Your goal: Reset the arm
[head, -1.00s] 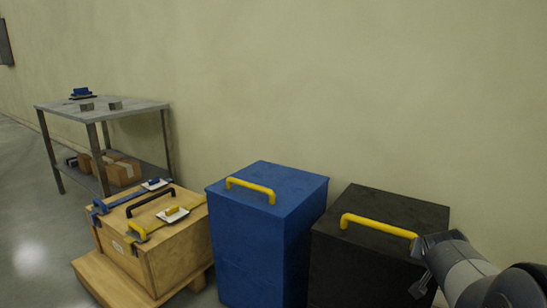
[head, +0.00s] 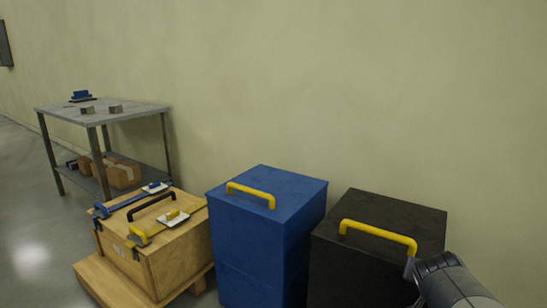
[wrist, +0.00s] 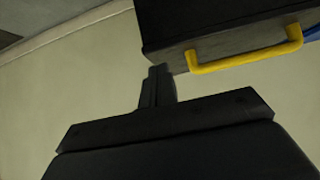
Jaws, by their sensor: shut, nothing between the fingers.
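My gripper (head: 411,270) is at the lower right in the head view, beside the right side of the black box (head: 397,205) and below its yellow handle (head: 378,235). In the wrist view, my gripper (wrist: 158,72) shows dark fingers close together with nothing between them. The black box (wrist: 215,25) and its yellow handle (wrist: 245,55) are beyond the fingertips there, and the handle is apart from them. Whether the fingers touch the box cannot be told.
A blue box (head: 285,184) with a yellow handle stands left of the black one. A wooden crate (head: 180,255) with clamps and trowels sits on a pallet. A grey metal table (head: 140,113) stands farther left along the wall. Floor (head: 30,240) is clear at the left.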

